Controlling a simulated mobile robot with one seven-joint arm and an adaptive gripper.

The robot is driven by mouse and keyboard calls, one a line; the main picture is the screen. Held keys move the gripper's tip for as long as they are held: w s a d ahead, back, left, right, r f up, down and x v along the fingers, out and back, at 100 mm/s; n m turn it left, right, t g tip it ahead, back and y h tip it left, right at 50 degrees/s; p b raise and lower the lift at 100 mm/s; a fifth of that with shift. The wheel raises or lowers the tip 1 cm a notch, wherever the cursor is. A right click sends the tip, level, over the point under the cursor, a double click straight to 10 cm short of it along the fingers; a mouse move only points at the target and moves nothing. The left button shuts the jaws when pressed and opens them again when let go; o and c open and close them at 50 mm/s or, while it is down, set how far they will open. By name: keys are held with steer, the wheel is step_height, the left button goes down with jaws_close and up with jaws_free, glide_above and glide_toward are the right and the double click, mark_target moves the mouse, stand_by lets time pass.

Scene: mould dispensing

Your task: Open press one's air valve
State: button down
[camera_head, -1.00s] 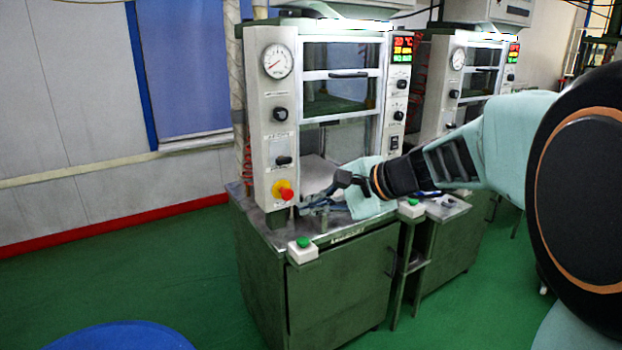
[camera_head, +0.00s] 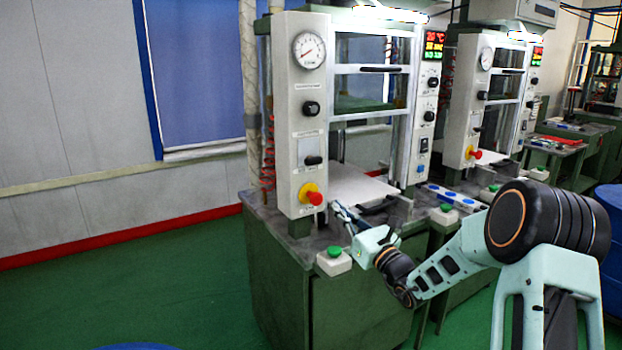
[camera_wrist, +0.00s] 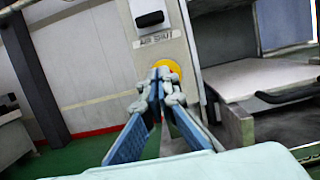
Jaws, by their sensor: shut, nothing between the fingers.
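Press one (camera_head: 292,110) is the nearer press, with a pale control column. A black lever or knob (camera_head: 313,160) sits on the column above a red button on a yellow base (camera_head: 314,196). In the wrist view a black handle (camera_wrist: 150,19) stands out above a label (camera_wrist: 157,38) that seems to read "AIR SHUT". My gripper (camera_head: 337,206) is shut and empty, just right of and below the red button in the head view. In the wrist view its fingertips (camera_wrist: 160,78) overlap the yellow base and hide the red button; contact cannot be told.
The press's white plate (camera_head: 358,188) and window frame lie right of the column. A green button box (camera_head: 334,260) stands on the front edge, another (camera_head: 443,214) to its right. A second press (camera_head: 470,110) stands further right. Green floor is open at left.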

stand_by(0.3)
steer(key=w+a+r, duration=0.1)
steer(key=w+r, duration=0.1)
steer(key=w+a+r, duration=0.2)
steer(key=w, duration=0.1)
steer(key=w+a+r, duration=0.2)
steer(key=w, duration=0.1)
steer(key=shift+a+r+b, duration=0.2)
steer(key=shift+r+b, duration=0.05)
steer(key=shift+b, duration=0.05)
steer(key=shift+r+p, duration=1)
steer(key=shift+r, duration=1.35)
steer(key=v, duration=1.2)
steer(key=shift+f, duration=0.2)
